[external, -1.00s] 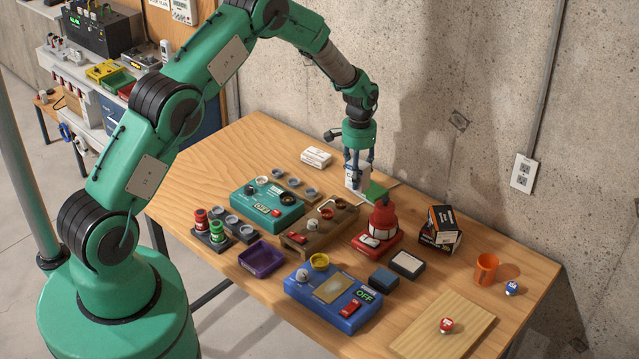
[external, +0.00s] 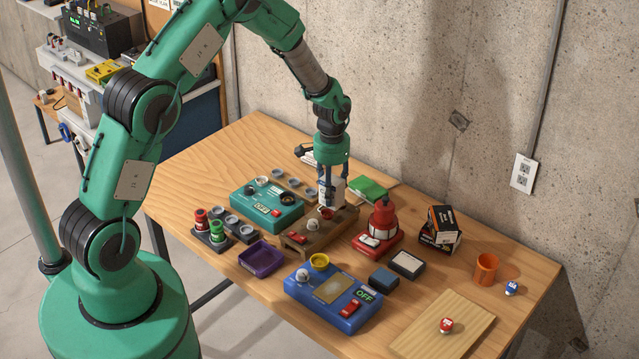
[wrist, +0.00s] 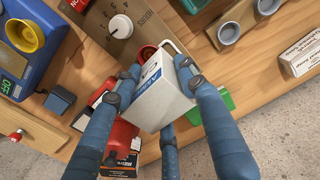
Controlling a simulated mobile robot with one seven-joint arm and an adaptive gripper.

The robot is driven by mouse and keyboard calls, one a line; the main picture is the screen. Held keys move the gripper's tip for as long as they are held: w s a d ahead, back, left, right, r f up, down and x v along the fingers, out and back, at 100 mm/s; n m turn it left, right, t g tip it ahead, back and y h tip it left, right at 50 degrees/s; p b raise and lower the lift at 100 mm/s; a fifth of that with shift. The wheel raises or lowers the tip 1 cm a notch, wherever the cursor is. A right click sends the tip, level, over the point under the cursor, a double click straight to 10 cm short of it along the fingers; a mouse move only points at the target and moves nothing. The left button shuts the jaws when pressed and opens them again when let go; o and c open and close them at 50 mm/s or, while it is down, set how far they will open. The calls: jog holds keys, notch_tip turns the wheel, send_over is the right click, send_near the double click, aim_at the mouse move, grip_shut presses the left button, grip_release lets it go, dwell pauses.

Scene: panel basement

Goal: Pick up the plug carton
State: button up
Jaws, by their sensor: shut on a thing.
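The plug carton, a small white box with a blue printed band (wrist: 160,95), is between the fingers of my gripper (wrist: 152,84) in the wrist view. The fingers press on its sides. In the external view my gripper (external: 327,193) points down and holds the white carton (external: 337,187) above the far end of the brown panel (external: 312,237). The carton looks tilted in the wrist view, and fingers cover part of it.
A green block (external: 367,188) lies just right of the gripper. A teal box (external: 266,206), a red device (external: 381,228) and a blue box (external: 333,298) stand around. A black and orange carton (external: 440,228) and an orange cup (external: 486,268) are further right. Bare table lies at the far left.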

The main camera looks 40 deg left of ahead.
jog(key=shift+s, duration=0.1)
dwell(0.7)
jog(key=n+b, duration=0.2)
jog(key=shift+s+a+n, duration=0.15)
jog(key=shift+n, duration=0.25)
jog(key=shift+r+n+b, duration=0.1)
jog(key=shift+n+b, duration=0.25)
jog(key=shift+n, duration=0.15)
jog(key=shift+s, duration=0.1)
jog(key=shift+w, duration=0.2)
jog(key=p, duration=0.2)
send_over(362, 191)
jog(key=shift+a+f, duration=0.1)
jog(key=shift+f, duration=0.6)
jog(key=shift+f, duration=1.8)
jog(key=shift+f, duration=0.1)
